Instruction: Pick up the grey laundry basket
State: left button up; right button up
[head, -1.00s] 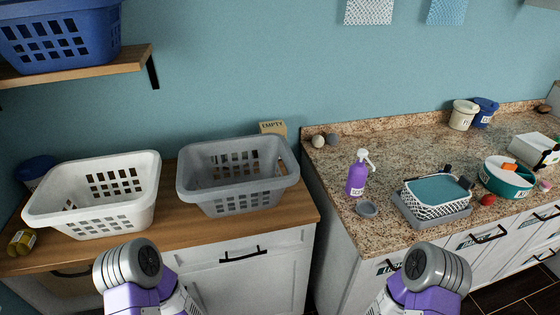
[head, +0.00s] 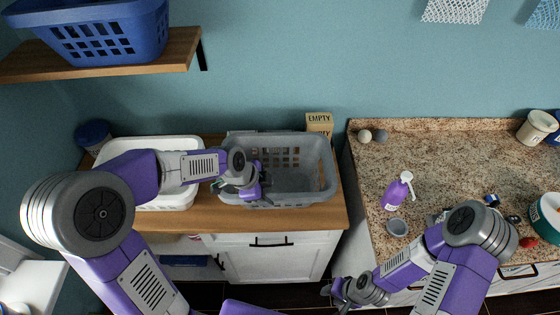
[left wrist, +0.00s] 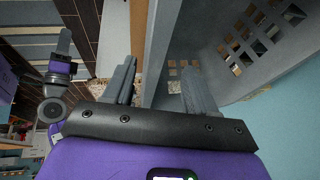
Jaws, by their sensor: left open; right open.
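The grey laundry basket (head: 325,165) stands upright on the wooden counter in the head view. My left gripper (head: 267,188) is open at its front rim, left of the middle. In the left wrist view the grey basket (left wrist: 215,30) fills the upper right. The open left fingers (left wrist: 160,85) appear to lie on either side of its wall, with a gap beside the wall. My left gripper hides part of the front rim in the head view. My right gripper (head: 338,297) is open and empty, low in front of the cabinets, apart from the basket.
A white basket (head: 170,144) stands left of the grey one, partly behind my left arm. An EMPTY box (head: 320,122) stands behind the grey basket. A blue basket (head: 105,35) is on the shelf. The granite counter (head: 375,165) at right holds a purple bottle (head: 398,190).

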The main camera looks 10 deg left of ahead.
aim_at(274, 200)
pick_arm(q)
jog(key=shift+w+d+f, duration=0.1)
jog(key=shift+d+f, duration=0.1)
jog(key=shift+f, duration=0.3)
jog(key=shift+s+d+f, duration=0.1)
jog(key=shift+s+d, duration=0.05)
jog(key=shift+s, duration=0.3)
jog(key=x, duration=0.4)
jog(key=shift+w+f, duration=0.2)
jog(key=shift+w, duration=0.05)
jog(key=shift+d+f, duration=0.1)
jog(key=shift+f, duration=0.15)
jog(key=shift+f, duration=0.1)
jog(key=shift+f+b, duration=0.2)
jog(key=shift+b, duration=0.1)
